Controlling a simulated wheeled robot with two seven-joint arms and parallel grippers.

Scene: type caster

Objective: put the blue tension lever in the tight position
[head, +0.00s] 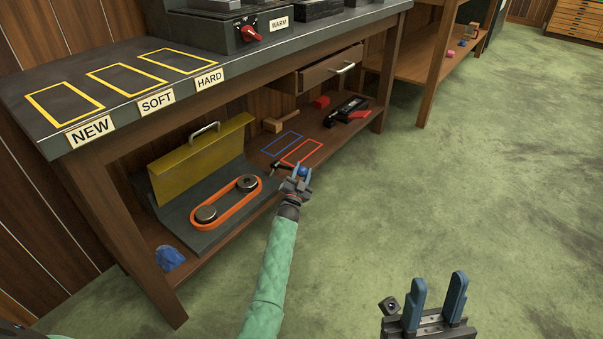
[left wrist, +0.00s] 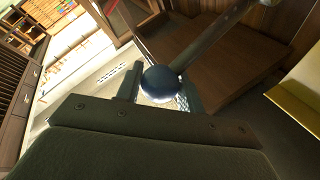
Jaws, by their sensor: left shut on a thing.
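The blue ball knob of the tension lever (head: 303,170) is at the right end of the belt unit on the low shelf. My left gripper (head: 297,177) is shut on this knob. In the left wrist view the dark blue knob (left wrist: 160,80) sits between the two fingers, and the lever's rod (left wrist: 215,38) runs up to the right from it. The belt unit (head: 190,232) carries an orange belt (head: 228,206) around two round pulleys. Its yellow cover (head: 205,160) stands raised behind. My right gripper (head: 434,300) is open and empty over the floor.
The workbench top (head: 40,80) overhangs the shelf, with labels NEW, SOFT and HARD. A blue lump (head: 169,258) lies at the shelf's left. The green floor is clear.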

